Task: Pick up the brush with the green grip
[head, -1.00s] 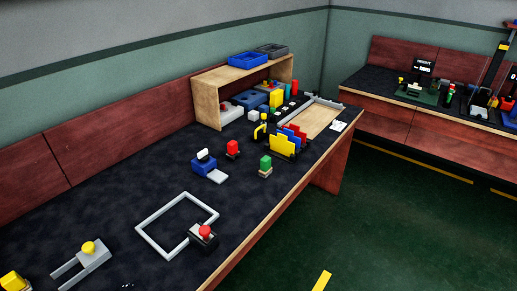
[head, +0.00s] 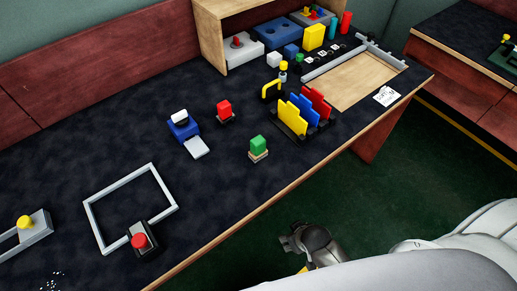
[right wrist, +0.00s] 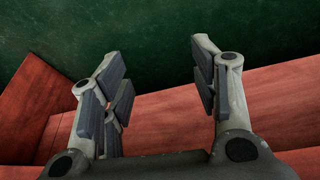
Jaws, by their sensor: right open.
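The brush with the green grip (head: 258,146) stands on the dark table top (head: 205,229) near its front edge, in the head view. The brush does not show in that view. My left gripper is not in view.
A similar red-gripped piece (head: 225,110) stands behind and left of the brush. A rack of coloured plates (head: 318,125) stands to its right.

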